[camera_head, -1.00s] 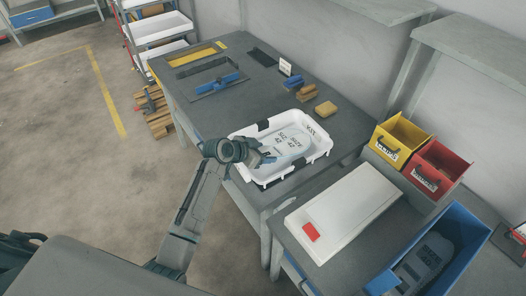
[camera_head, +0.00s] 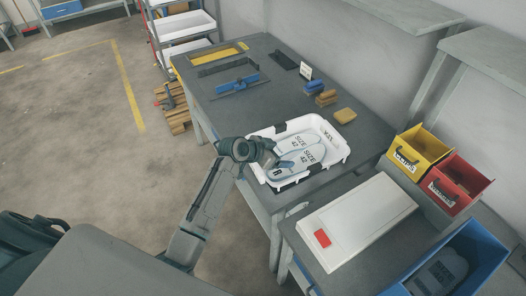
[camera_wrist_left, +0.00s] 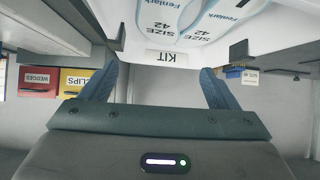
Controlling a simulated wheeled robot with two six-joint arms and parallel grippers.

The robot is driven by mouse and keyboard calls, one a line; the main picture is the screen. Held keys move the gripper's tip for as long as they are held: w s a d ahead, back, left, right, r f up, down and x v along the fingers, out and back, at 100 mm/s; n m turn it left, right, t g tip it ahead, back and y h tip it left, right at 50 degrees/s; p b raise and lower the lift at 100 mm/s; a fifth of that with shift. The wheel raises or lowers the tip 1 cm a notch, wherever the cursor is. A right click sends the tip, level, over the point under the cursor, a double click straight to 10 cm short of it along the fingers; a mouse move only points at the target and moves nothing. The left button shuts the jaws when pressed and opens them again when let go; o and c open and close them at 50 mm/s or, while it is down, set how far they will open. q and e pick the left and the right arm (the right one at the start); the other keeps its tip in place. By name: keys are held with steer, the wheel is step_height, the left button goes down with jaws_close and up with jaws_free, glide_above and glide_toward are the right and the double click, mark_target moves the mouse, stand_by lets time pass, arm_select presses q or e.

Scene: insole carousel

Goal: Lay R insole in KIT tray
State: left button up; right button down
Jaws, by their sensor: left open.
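The white KIT tray (camera_head: 341,150) stands on the grey bench. Its KIT label (camera_wrist_left: 175,57) shows upside down in the left wrist view. Two pale insoles printed SIZE 42 lie side by side in the tray: one toward the back (camera_head: 298,142) and one toward the front (camera_head: 302,160). A dark mark on the front one is too small to read surely. They also show at the top of the left wrist view (camera_wrist_left: 160,22). My left gripper (camera_wrist_left: 157,85) is open and empty, its blue fingers wide apart, by the tray's near left side. My right gripper is out of view.
Yellow (camera_head: 421,147) and red (camera_head: 463,181) bins and a blue crate (camera_head: 497,244) stand farther right. A sponge-like yellow block (camera_head: 345,116) and brushes (camera_head: 326,97) lie behind the tray.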

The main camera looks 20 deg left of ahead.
arm_select(q)
steer(key=b+v, duration=0.2)
steer(key=v, duration=0.9)
steer(key=shift+s+b, duration=0.25)
steer(key=shift+b, duration=0.05)
steer(key=shift+a, duration=0.2)
steer(key=s+f+n+g+y, duration=0.25)
steer(key=s+f, duration=0.55)
steer(key=s, duration=0.5)
steer(key=s+a+f+n+g+y, duration=0.1)
steer(key=s+n+y, duration=0.1)
steer(key=s, duration=0.7)
steer(key=s+a+n+g+y, duration=0.2)
steer(key=s+y, duration=0.1)
steer(key=s, duration=0.6)
steer(key=s+f+b+x, duration=0.1)
steer(key=s+x, duration=0.3)
steer(key=x, duration=1.1)
steer(key=s+d+f+b+x, duration=0.1)
steer(key=s+x, duration=0.2)
steer(key=x, duration=1.3)
steer(key=s+a+f+g+b, duration=0.1)
steer(key=s+f+g+b, duration=0.1)
steer(key=s+f, duration=1.6)
step_height(320, 180, down, 4)
steer(key=shift+a+r, duration=0.1)
steer(key=shift+a, duration=0.15)
